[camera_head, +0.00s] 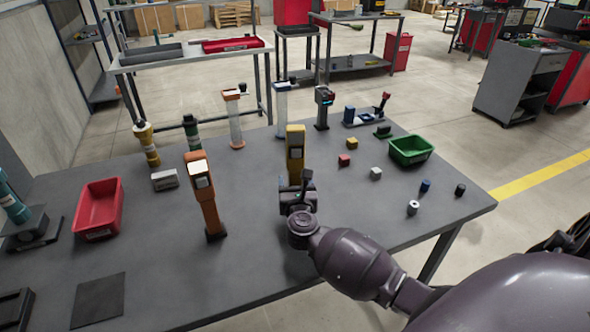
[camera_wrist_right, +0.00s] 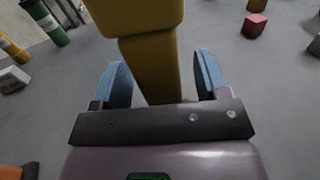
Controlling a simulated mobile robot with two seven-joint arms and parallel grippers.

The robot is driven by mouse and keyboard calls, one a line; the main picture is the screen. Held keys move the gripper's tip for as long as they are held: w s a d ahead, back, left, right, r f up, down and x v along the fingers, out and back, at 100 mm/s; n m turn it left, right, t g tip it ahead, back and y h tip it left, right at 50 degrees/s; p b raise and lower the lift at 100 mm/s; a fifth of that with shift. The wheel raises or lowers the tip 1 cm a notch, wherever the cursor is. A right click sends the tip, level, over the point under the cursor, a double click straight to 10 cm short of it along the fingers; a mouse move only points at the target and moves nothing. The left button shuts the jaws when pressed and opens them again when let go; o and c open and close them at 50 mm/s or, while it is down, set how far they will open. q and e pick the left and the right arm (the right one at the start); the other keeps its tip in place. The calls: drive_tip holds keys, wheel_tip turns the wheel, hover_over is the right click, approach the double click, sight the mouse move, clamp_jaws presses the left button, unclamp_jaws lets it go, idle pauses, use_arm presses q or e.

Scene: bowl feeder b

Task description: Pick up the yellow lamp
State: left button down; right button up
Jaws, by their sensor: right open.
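The yellow lamp (camera_head: 295,143) stands upright on the grey table, right of the orange lamp, in the head view. My right gripper (camera_head: 298,188) is low in front of it and hides its lower part. In the right wrist view the yellow lamp's post (camera_wrist_right: 150,68) stands between the two blue-padded fingers of my right gripper (camera_wrist_right: 160,80). The fingers are apart, with a gap showing on each side of the post. The lamp's foot is hidden behind the gripper's body. My left gripper does not show.
The orange lamp (camera_head: 205,195) stands upright to the left, near my right gripper. A red bin (camera_head: 112,205) lies farther left and a green bin (camera_head: 410,150) on the right. Small blocks, including a red cube (camera_head: 344,160), lie right of the yellow lamp.

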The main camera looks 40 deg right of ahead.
drive_tip(key=shift+x, duration=0.85)
drive_tip(key=c, duration=0.9)
drive_tip(key=shift+c, duration=1.2)
drive_tip(key=shift+r, duration=0.15)
